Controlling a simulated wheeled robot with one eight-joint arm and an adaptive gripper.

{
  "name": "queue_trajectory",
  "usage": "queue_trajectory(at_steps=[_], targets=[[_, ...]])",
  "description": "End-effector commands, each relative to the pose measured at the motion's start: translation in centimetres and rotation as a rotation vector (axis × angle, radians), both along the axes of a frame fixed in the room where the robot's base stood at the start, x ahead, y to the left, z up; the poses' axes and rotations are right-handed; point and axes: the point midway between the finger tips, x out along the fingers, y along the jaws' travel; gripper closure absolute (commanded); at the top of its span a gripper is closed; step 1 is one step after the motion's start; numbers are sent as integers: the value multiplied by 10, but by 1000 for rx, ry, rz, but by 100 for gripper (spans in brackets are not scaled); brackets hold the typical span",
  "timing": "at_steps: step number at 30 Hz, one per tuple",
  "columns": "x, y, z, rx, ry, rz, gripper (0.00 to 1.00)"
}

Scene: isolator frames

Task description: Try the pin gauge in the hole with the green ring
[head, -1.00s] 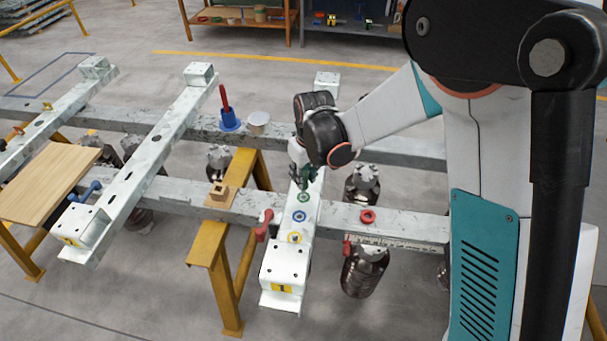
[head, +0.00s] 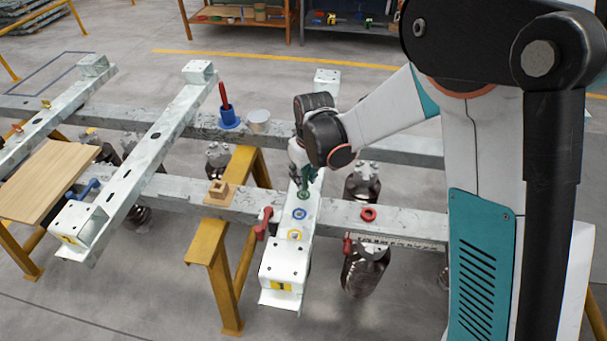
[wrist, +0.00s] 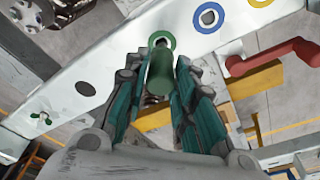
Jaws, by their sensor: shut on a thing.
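My gripper (head: 303,180) is shut on the green pin gauge (wrist: 159,78), which lies between the teal fingers in the wrist view. The green ring (wrist: 162,38) shows just past the gauge's far end, around a hole in the white beam (head: 285,255) marked 1. In the head view the green ring (head: 303,195) is right under the fingertips and partly covered. The gauge's tip is at or just over the hole; I cannot tell whether it is inside. The blue ring (head: 300,214) and yellow ring (head: 295,235) lie nearer along the same beam.
A red clamp handle (head: 264,225) stands left of the beam, and it also shows in the wrist view (wrist: 275,57). A loose red ring (head: 369,214) and a small wooden block (head: 218,190) sit on the cross rail. A blue holder (head: 230,118) stands farther back.

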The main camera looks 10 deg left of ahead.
Motion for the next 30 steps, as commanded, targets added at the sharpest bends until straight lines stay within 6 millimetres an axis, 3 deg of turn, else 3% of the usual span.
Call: queue_trajectory(at_steps=[30], targets=[[0,0,-12,0,0,0,99]])
